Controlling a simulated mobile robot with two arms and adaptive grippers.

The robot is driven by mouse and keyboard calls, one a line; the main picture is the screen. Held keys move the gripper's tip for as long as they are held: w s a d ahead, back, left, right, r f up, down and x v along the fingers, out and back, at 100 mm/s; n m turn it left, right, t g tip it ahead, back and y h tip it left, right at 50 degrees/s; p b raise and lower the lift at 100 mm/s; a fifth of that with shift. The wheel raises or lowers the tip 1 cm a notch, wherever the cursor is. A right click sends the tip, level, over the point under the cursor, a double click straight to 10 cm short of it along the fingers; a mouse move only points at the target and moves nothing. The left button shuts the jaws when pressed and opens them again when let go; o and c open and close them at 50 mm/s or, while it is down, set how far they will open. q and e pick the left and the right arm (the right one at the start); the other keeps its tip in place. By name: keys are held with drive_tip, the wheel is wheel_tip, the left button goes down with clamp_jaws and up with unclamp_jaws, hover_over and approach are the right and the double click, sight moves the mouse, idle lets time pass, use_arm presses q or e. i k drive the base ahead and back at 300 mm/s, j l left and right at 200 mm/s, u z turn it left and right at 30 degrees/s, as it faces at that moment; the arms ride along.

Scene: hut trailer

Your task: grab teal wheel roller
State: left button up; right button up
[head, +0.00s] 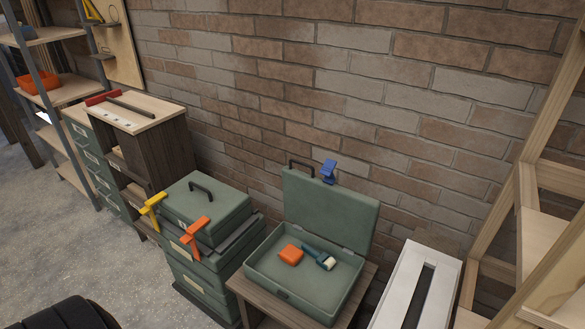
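The teal wheel roller (319,256) lies in an open grey-green case (276,287), with its pale wheel end toward the lower right. A small orange block (291,255) lies just left of it in the same case. The case's lid (325,212) stands raised at the back. Neither of my grippers is in the head view.
The case sits on a brown wooden stand (250,293). A blue clamp (328,171) is at the lid's top edge. Left are stacked green toolboxes (205,212) with yellow (152,209) and orange (196,234) clamps. Right are a white slotted board (418,285) and wooden shelving (528,228).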

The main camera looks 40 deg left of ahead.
sight(322, 258)
drive_tip(key=u, duration=0.9)
